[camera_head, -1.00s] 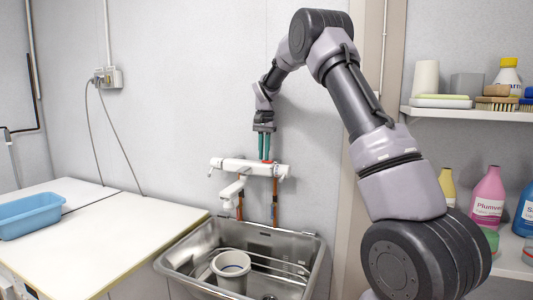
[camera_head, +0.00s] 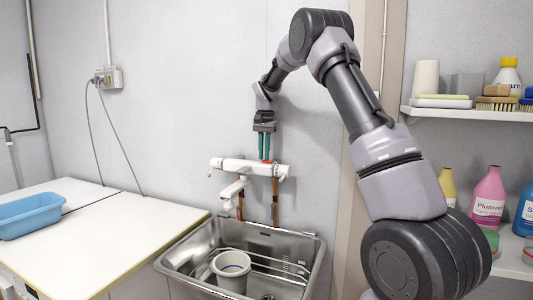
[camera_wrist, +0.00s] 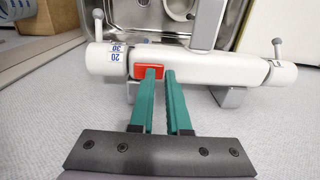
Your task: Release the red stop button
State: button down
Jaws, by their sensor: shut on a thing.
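The red stop button (camera_wrist: 140,69) sits on the white tap bar (camera_wrist: 235,70), close to the numbered dial (camera_wrist: 116,54) at the bar's left in the wrist view. The head view shows the bar (camera_head: 235,166) on the wall above the basin, with only a little red visible beside the fingertips. My gripper (camera_wrist: 160,73) points down at the bar, its green fingers close together with a narrow gap. The left fingertip covers part of the button and the right fingertip is at its right edge. The exact contact is hidden by the fingertips.
The steel basin (camera_head: 181,251) lies below the tap and holds a white bucket (camera_head: 231,268). A white counter (camera_head: 130,228) with a blue tub (camera_head: 28,215) is at left. Shelves (camera_head: 470,115) with bottles and brushes are at right.

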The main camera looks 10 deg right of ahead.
jog(key=shift+s+a+f, duration=0.15)
jog(key=shift+f, duration=0.25)
jog(key=shift+s+a+f, duration=0.1)
jog(key=shift+f, duration=0.25)
jog(key=shift+d, duration=0.1)
jog(key=shift+s+d, duration=0.3)
jog(key=shift+d, duration=0.3)
jog(key=shift+d+r, duration=0.1)
notch_tip(320, 180, up, 12)
dwell(0.3)
